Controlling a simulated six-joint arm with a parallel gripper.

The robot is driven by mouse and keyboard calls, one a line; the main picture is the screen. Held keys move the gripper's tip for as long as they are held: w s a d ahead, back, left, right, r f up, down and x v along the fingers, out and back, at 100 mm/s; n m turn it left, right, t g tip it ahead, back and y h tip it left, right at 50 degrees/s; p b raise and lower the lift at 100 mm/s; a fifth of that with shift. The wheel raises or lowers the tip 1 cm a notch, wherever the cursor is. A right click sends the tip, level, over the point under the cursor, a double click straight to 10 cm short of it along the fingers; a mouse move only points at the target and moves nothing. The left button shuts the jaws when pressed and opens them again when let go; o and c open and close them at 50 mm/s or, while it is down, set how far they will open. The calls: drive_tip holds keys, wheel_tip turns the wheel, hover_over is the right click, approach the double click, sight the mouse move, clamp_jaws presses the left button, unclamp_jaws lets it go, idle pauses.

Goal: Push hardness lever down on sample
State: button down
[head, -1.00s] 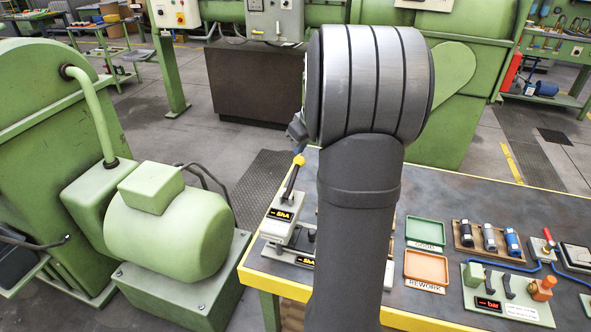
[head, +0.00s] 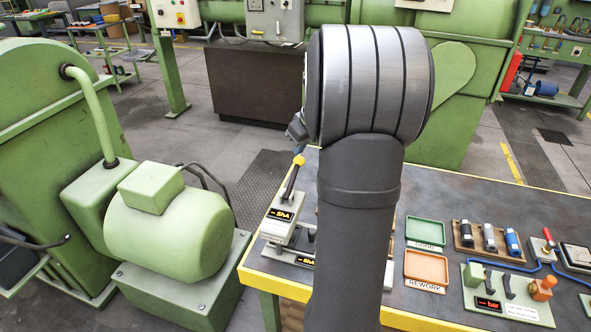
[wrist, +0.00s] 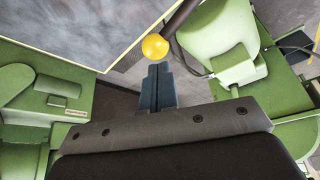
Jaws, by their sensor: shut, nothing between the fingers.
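The hardness tester (head: 281,232) stands at the left end of the bench, with lit displays reading ShA. Its dark lever slopes up to a yellow ball knob (head: 299,160). In the wrist view the yellow knob (wrist: 155,46) sits just beyond the tips of my gripper (wrist: 157,72), with the dark lever rod (wrist: 184,24) running up and right from it. My gripper is shut and empty; I cannot tell whether it touches the knob. In the head view my arm hides the fingers and part of the tester. I cannot make out the sample.
A green GOOD tray (head: 425,232) and an orange REWORK tray (head: 427,267) lie to the right on the bench. Several small cylinders (head: 489,238) and a bar panel (head: 507,292) are farther right. A green motor (head: 168,232) stands left of the bench.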

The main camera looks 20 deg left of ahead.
sight(302, 161)
wheel_tip(302, 161, down, 7)
drive_tip(key=shift+r, duration=0.3)
idle(0.6)
drive_tip(key=shift+r, duration=4.85)
drive_tip(key=shift+f, duration=0.15)
